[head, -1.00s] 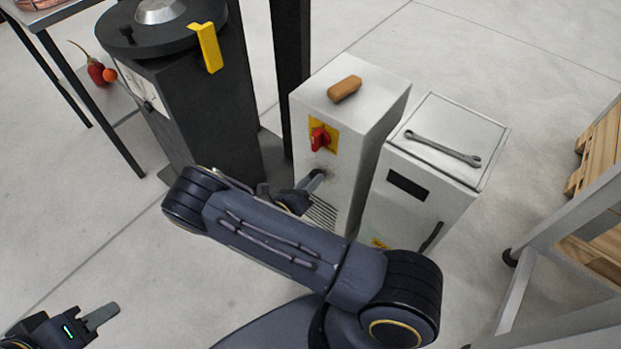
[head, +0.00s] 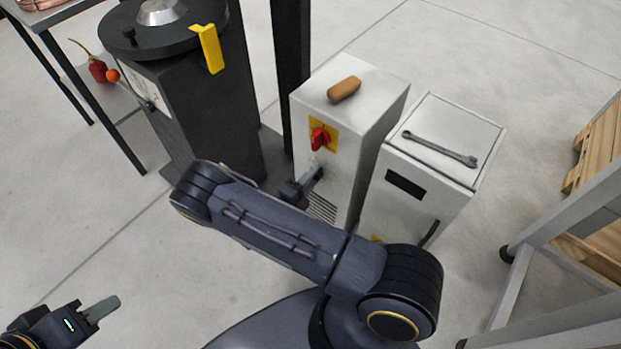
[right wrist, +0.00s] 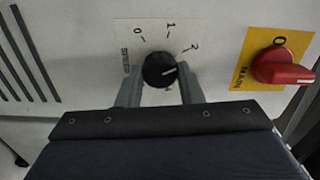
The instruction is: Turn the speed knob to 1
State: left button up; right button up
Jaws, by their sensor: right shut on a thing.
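The black speed knob (right wrist: 159,69) sits on the white cabinet front (right wrist: 85,45) in the right wrist view. Its white pointer line aims right and slightly up, past the printed 2. The marks 0, 1 and 2 show above it; marks further round are partly hidden by a finger. My right gripper (right wrist: 160,90) is shut on the knob, one finger on each side. In the head view my right gripper (head: 313,176) is at the cabinet (head: 346,120) front and hides the knob. My left gripper (head: 101,309) is low at the left, away from everything; its opening is unclear.
A red main switch (head: 319,138) on a yellow plate is above my right gripper, and right of the knob in the wrist view. A second white box (head: 425,165) with a wrench (head: 440,149) stands to the right. A dark machine (head: 200,120) stands left.

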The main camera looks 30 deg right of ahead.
jog(key=shift+n+p, duration=0.3)
jog(key=shift+n, duration=4.6)
jog(key=shift+f, duration=0.1)
jog(key=o, duration=1)
jog(key=shift+c, duration=0.2)
jog(key=shift+a, duration=0.15)
jog(key=p+v, duration=0.1)
jog(key=v, duration=0.6)
jog(key=shift+a, duration=0.35)
